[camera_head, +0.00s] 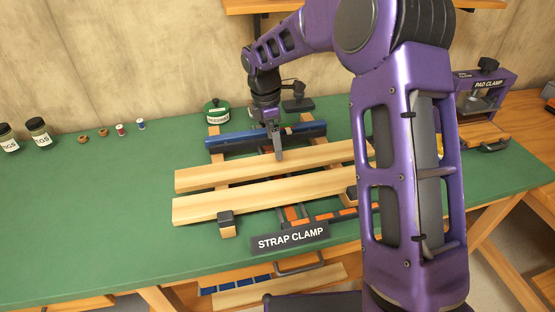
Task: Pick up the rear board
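The rear board (230,171) is a long pale wooden plank lying slantwise on the bench. It is the farther of two similar boards; the front board (230,204) lies nearer, with a narrow gap between them. The rear board's right end passes behind my arm. My gripper (278,157) points down at the far edge of the rear board, around the middle of its visible length. The fingers overlap in this view, so I cannot tell whether they are open, or whether they touch the board.
A blue bar (230,140) lies just behind the rear board. Wooden cross rails (216,151) run under the boards. The strap clamp sign (290,240) stands in front. A green tin (217,112) is at the back, and a pad clamp (487,91) is at right.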

